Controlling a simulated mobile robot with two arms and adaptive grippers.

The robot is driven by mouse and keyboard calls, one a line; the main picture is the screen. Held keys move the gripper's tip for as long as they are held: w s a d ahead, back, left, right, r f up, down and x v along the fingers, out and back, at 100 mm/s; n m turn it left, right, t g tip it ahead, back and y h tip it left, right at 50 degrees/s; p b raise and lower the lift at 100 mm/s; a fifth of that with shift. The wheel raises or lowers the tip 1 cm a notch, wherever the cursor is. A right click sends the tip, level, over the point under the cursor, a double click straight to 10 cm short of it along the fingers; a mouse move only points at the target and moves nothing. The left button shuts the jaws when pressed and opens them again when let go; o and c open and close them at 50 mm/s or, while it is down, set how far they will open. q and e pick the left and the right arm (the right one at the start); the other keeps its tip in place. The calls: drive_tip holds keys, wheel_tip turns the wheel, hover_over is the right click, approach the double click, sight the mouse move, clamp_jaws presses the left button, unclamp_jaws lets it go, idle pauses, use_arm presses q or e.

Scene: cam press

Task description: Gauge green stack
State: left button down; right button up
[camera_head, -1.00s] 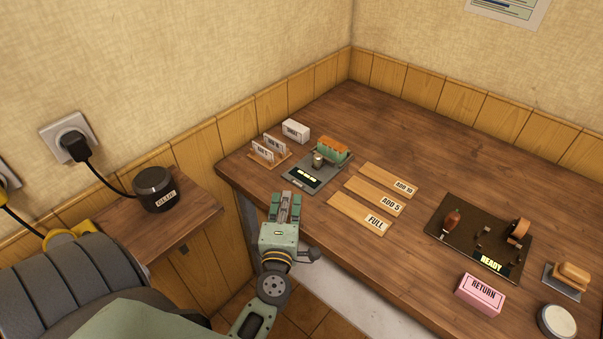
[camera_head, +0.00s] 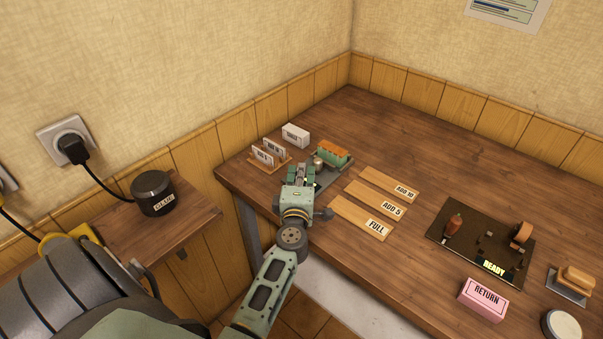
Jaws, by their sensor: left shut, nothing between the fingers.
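The green stack (camera_head: 333,153), with orange on top, sits at the back of a small grey gauge plate (camera_head: 336,173) near the table's left end. A round metal knob (camera_head: 318,162) stands on the plate, just left of the stack. My left gripper (camera_head: 302,168) is shut and empty. It reaches over the front of the plate, with its tips close to the knob; I cannot tell whether they touch it. The gripper hides most of the plate's display. My right gripper is not in view.
Wooden strips marked ADD 10 (camera_head: 387,183), ADD 5 (camera_head: 374,197) and FULL (camera_head: 358,216) lie right of the gauge. Card holders (camera_head: 270,155) and a white box (camera_head: 295,134) stand left. A READY tray (camera_head: 465,232) and pink RETURN block (camera_head: 483,299) lie further right.

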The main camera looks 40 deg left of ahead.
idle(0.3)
use_arm(q)
drive_tip(key=shift+w, duration=0.65)
